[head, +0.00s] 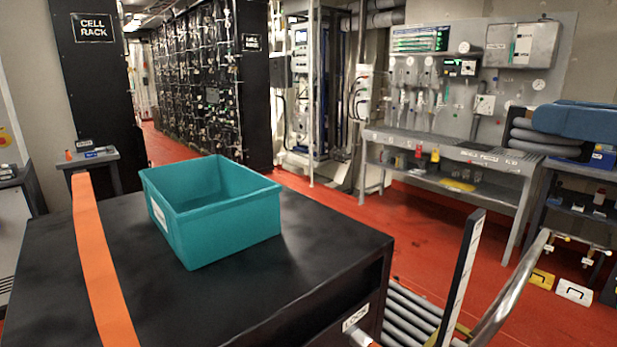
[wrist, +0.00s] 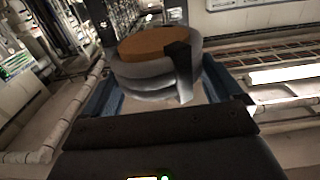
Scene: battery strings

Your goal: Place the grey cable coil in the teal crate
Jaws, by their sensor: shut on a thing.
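The grey cable coil (wrist: 150,72) sits between the two blue fingers of my gripper (wrist: 163,90) in the wrist view. It has several thick turns, a black strap and a brown-orange centre. In the head view the coil (head: 545,136) shows at the right edge, with a blue finger (head: 580,121) in front of it. My gripper is shut on it, held in the air, well to the right of the crate. The teal crate (head: 228,220) stands open on a black cabinet top at left centre. Its visible inside looks empty; part of its floor is hidden.
The black cabinet (head: 310,255) has an orange strip (head: 97,255) along its left side. Right of it are a dark upright post (head: 460,280), a curved metal rail (head: 510,290) and grey tubes. A grey workbench (head: 450,155) stands behind. Red floor lies between.

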